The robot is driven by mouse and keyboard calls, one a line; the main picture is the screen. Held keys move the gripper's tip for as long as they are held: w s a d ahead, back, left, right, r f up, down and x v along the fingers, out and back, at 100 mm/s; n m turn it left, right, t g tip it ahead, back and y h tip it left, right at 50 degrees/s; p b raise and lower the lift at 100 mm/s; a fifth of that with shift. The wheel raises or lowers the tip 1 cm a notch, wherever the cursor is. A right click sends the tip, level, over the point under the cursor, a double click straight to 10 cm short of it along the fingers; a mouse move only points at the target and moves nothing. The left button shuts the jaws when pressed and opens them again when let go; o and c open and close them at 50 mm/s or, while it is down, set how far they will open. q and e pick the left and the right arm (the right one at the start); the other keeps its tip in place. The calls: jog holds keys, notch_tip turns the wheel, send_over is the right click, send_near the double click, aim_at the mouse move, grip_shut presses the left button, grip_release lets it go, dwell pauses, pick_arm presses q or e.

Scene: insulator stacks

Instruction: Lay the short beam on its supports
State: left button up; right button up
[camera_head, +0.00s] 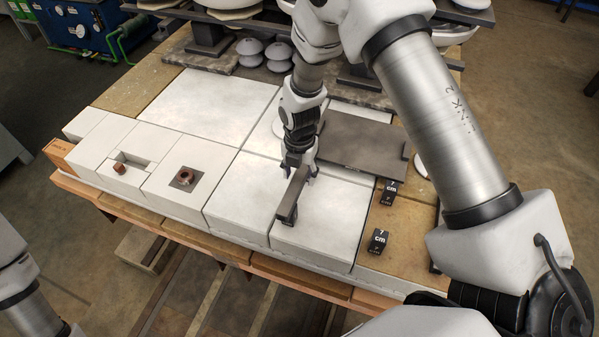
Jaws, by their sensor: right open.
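A short dark grey beam (291,201) is on or just above the white blocks near the middle, its near end toward the front edge. My right gripper (301,171) points down over the beam's far end, with its fingers open on either side of it. I cannot tell whether the fingers touch the beam, or what is under it. Two black blocks marked "7 cm", a far one (388,192) and a near one (378,242), stand to the right on the tan surface. My left gripper is out of view; only part of my left arm shows at lower left.
A dark flat plate (372,146) lies right of the gripper. White blocks (205,103) cover most of the table. A copper-coloured fitting (186,177) and a small brown piece (120,168) sit at left. Grey insulator discs (250,48) stand at the back.

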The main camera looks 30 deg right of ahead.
aim_at(300, 177)
jog(key=shift+w+r, duration=0.1)
jog(key=shift+r, duration=0.4)
notch_tip(300, 177, up, 12)
jog(key=b, duration=0.1)
jog(key=shift+b, duration=0.3)
